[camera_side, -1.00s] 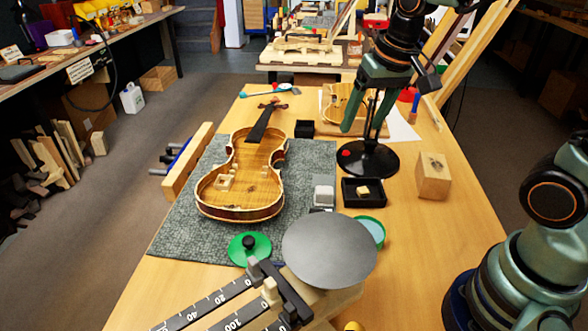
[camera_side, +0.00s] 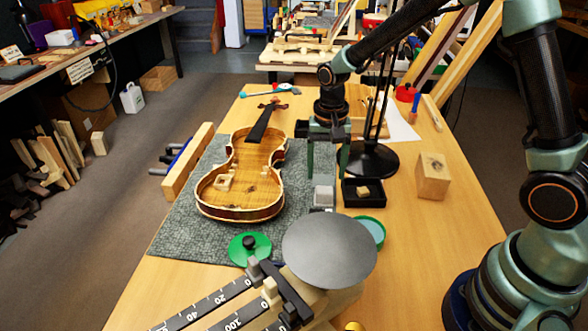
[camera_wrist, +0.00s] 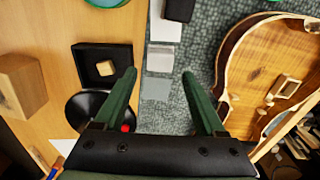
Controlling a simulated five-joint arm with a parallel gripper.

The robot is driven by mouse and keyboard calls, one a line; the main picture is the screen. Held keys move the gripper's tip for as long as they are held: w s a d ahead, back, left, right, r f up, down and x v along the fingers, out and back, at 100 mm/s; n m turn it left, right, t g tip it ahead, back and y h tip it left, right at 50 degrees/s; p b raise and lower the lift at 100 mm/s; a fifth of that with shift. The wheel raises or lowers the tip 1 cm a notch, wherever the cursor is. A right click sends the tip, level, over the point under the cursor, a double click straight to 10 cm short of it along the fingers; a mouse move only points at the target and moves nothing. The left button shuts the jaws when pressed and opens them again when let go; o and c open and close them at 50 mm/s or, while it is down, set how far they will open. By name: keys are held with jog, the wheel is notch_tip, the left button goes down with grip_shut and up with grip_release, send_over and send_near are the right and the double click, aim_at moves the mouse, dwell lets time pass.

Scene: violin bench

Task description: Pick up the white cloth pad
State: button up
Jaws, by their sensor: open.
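A row of small pale pads lies at the right edge of the grey mat (camera_side: 215,240). In the wrist view, the whitest, the white cloth pad (camera_wrist: 164,30), is at the top, partly under a black object. A light grey pad (camera_wrist: 160,58) and a duller grey-green one (camera_wrist: 155,88) lie below it. My gripper (camera_wrist: 159,75) is open and empty, pointing down over the row. In the side view my gripper (camera_side: 327,176) is just behind the pads; its height above them is unclear.
A violin body (camera_side: 240,185) lies left of my gripper. A black tray (camera_side: 376,199) with a small wooden block is close on the right, with a black lamp base (camera_side: 372,160) behind. A balance with a grey round pan (camera_side: 330,250) stands in front.

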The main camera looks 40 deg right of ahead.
aim_at(324, 189)
jog(key=shift+f, duration=3.5)
jog(key=shift+c, duration=0.3)
jog(key=c, duration=1.1)
